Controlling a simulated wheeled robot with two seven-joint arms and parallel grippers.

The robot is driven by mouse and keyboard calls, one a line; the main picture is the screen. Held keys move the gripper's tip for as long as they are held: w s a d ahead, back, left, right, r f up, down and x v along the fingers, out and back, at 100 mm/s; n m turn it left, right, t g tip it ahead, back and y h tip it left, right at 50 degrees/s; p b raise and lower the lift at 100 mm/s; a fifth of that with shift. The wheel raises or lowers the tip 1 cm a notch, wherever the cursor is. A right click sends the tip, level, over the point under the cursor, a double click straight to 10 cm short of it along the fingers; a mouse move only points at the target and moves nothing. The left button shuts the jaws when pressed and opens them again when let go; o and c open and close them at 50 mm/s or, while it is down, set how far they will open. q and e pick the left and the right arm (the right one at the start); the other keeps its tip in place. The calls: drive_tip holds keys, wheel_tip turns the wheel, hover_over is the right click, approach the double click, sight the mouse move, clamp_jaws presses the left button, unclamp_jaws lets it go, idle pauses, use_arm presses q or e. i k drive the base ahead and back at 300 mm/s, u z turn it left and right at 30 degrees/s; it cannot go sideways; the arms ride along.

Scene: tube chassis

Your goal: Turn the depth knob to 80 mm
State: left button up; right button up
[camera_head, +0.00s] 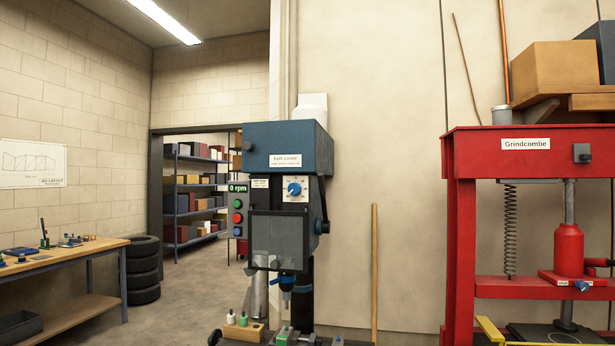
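A blue and dark grey drill press (262,150) stands in the middle of the view. On its front is a blue round knob (294,189) on a white dial plate, under the label "belt cover". The dial markings are too small to read, so I cannot tell its setting. To the left of the knob are a display (238,188) reading 0 rpm, a red button (238,218) and a green button (238,204). A clear guard (280,236) hangs below the knob. Neither gripper is in view.
A red press (460,230) marked Grindcombe stands at the right. A wooden pole (374,270) leans on the wall between the machines. A workbench (70,262) and stacked tyres (143,270) are at the left. Open floor lies between bench and drill press.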

sight(294, 188)
drive_tip(key=z, duration=1.5)
drive_tip(key=i, duration=2.7)
drive_tip(key=u, duration=2.4)
